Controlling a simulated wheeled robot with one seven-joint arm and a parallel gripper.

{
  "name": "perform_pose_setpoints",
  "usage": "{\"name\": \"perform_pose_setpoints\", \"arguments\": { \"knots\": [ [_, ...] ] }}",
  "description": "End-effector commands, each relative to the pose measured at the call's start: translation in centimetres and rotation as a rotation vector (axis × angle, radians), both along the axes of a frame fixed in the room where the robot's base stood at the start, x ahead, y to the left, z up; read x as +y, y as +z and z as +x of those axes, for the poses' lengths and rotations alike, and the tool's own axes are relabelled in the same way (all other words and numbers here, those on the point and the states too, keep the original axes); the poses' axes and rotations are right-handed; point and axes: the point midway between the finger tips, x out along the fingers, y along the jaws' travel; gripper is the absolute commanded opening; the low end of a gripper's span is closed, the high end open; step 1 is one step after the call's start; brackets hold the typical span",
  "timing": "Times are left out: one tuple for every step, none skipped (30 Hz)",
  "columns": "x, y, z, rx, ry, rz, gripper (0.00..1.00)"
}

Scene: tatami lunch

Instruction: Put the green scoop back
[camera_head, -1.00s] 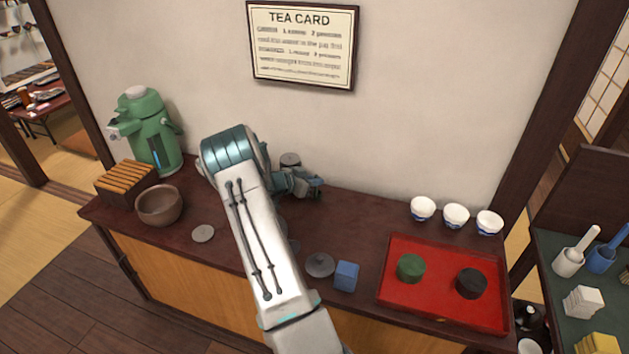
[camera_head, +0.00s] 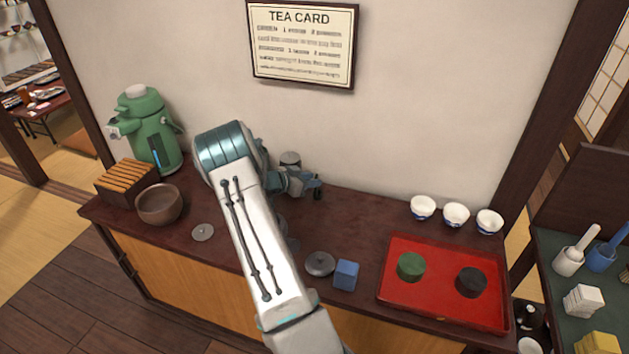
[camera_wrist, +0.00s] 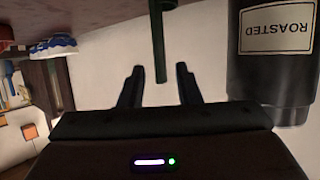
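A thin dark green upright rod (camera_wrist: 158,45), which looks like the handle of the green scoop, shows in the wrist view, where the picture is upside down. Its wider part is cut off at the top edge, so I cannot see the whole scoop. My gripper (camera_wrist: 159,72) is open, its two dark fingers on either side of the rod, with gaps visible on both sides. In the head view my gripper (camera_head: 303,184) is near the wall, partly behind my arm, and the scoop cannot be made out there.
A dark canister labelled ROASTED (camera_wrist: 275,60) stands close beside the rod. On the counter are a grey lid (camera_head: 320,264), a blue box (camera_head: 346,275), a red tray (camera_head: 440,310) with green and black containers, white cups (camera_head: 456,214), a brown bowl (camera_head: 160,205) and a green dispenser (camera_head: 150,130).

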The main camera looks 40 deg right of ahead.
Motion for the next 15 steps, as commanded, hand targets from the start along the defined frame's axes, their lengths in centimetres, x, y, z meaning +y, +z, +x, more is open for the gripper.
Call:
{"name": "perform_pose_setpoints", "arguments": {
  "knots": [
    [1.2,0.4,0.2,-0.002,0.004,0.002,0.3],
    [1.8,0.7,0.3,-0.003,0.003,0.002,0.3],
    [2.7,1.0,0.4,-0.002,0.005,0.002,0.3],
    [3.3,1.3,0.5,-0.001,0.005,0.002,0.3],
    [3.9,1.6,0.5,-0.002,0.005,0.001,0.3],
    [4.7,1.9,0.6,-0.002,0.004,0.001,0.3],
    [5.3,2.1,0.7,-0.002,0.004,0.002,0.3],
    [5.8,2.4,0.7,-0.002,0.004,0.001,0.3],
    [6.4,2.6,0.8,-0.002,0.004,0.002,0.3],
    [6.9,2.8,0.8,-0.002,0.004,0.002,0.3],
    [7.3,3.0,0.9,-0.002,0.004,0.001,0.3],
    [7.8,3.2,0.9,-0.001,0.003,0.001,0.3],
    [8.1,3.3,0.9,-0.002,0.001,0.001,0.3],
    [8.3,3.4,0.9,-0.002,0.001,0.001,0.3],
    [8.6,3.5,0.9,0.0,0.001,0.001,0.3]
  ]
}}
